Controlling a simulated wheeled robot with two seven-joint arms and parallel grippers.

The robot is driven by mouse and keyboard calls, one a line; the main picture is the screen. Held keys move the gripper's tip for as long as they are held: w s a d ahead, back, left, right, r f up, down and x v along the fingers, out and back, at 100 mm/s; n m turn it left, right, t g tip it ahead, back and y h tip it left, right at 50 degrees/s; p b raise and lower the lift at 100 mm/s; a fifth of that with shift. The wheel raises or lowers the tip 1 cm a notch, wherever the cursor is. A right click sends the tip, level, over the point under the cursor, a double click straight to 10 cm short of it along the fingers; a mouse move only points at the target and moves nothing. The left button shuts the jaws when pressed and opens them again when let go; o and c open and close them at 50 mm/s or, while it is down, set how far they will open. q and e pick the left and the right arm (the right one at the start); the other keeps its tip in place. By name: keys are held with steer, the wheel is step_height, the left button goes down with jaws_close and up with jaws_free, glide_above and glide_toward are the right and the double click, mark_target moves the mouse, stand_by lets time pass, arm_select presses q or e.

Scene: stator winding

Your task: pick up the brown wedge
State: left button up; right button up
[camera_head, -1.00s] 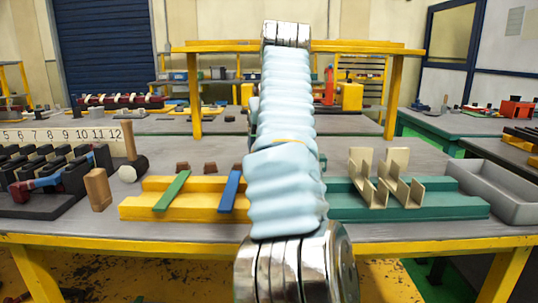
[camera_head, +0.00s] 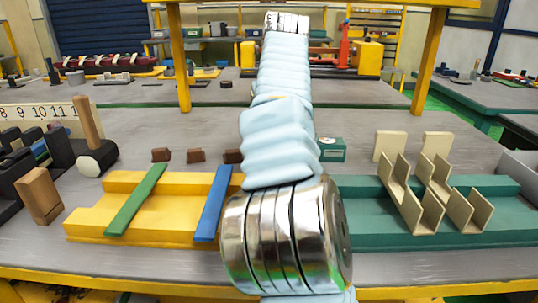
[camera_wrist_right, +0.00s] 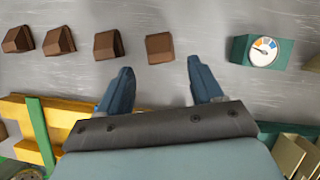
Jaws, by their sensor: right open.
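Several brown wedges lie in a row on the grey table. In the head view I see one wedge (camera_head: 161,155) at the left, a second (camera_head: 196,155) beside it, and a third (camera_head: 233,156) partly behind my arm. In the right wrist view, one brown wedge (camera_wrist_right: 160,48) lies just beyond the gap between my fingertips, and others (camera_wrist_right: 108,45) lie to its left. My right gripper (camera_wrist_right: 159,68) is open and empty, its two blue fingers apart and not touching the wedge. My arm hides the table's middle in the head view. My left gripper is not in view.
A teal box with a dial (camera_wrist_right: 263,52) stands right of the wedges. A yellow block (camera_head: 150,225) with green and blue strips lies in front of them. A teal base (camera_head: 370,232) with beige channels is at right. A hammer (camera_head: 90,140) stands at left.

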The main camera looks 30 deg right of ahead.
steer(key=x, duration=0.6)
steer(key=shift+w+f, duration=0.2)
steer(key=shift+f, duration=0.1)
steer(key=c, duration=1.1)
